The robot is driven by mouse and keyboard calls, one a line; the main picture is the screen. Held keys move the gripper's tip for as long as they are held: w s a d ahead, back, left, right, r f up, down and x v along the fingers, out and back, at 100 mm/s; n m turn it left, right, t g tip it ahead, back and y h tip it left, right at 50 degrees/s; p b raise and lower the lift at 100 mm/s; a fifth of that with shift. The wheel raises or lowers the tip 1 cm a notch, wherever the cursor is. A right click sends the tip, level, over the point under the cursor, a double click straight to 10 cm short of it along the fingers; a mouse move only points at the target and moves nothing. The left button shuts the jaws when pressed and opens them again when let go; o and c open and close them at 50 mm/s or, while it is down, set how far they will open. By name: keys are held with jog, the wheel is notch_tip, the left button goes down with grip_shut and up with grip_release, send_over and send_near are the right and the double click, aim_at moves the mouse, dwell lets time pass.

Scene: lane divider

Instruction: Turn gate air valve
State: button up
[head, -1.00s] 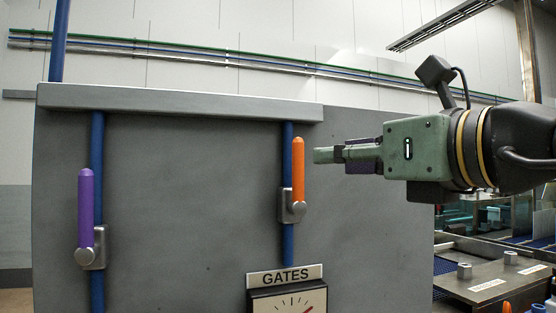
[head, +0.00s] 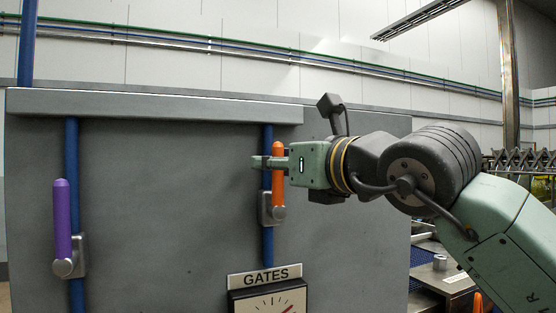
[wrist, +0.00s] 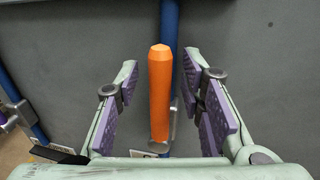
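The orange valve handle (head: 278,178) stands upright along a blue pipe, above the GATES label (head: 264,276). In the wrist view the orange handle (wrist: 160,92) lies between the two fingers, with a gap on each side. My gripper (head: 262,163) is at the upper part of the handle, reaching in from the right. It also shows in the wrist view (wrist: 160,100), open, with purple pads facing the handle. The valve body (head: 272,209) is at the handle's lower end. A second, purple handle (head: 63,220) stands upright on another blue pipe at the left.
The grey panel (head: 170,210) is close behind the handles. A ledge (head: 150,105) runs across above them. A gauge (head: 268,300) sits below the GATES label. Low benches (head: 440,275) stand at the lower right.

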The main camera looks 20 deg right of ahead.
jog(key=shift+c, duration=0.5)
grip_shut()
dwell(0.3)
